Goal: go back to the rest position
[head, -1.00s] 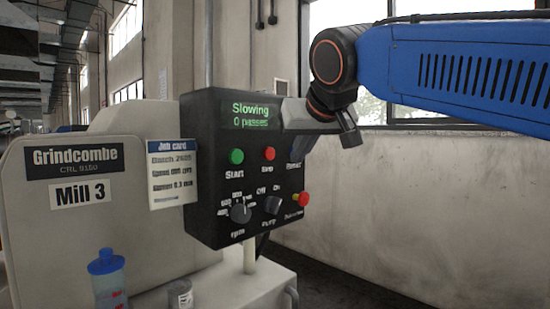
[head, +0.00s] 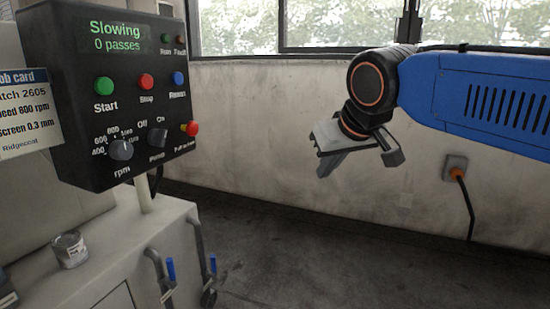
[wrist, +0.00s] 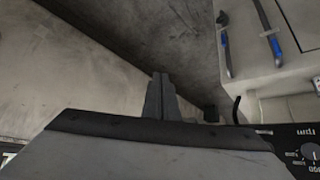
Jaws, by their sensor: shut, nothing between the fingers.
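My gripper (head: 330,170) hangs at the end of my blue arm, to the right of the control panel in the head view. Its fingers point down and it is clear of the panel and the wall. It is shut and empty; the closed fingers also show in the wrist view (wrist: 161,97). The black control panel (head: 125,165) stands at the left on a post. Its display (head: 115,38) reads "Slowing, 0 passes".
A small tin (head: 70,250) stands on the pale mill base (head: 120,245). Blue-handled levers or valves (head: 170,270) stick out from its side. A wall socket (head: 456,168) with a black cable is at the right. The floor (head: 300,260) below my gripper is clear.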

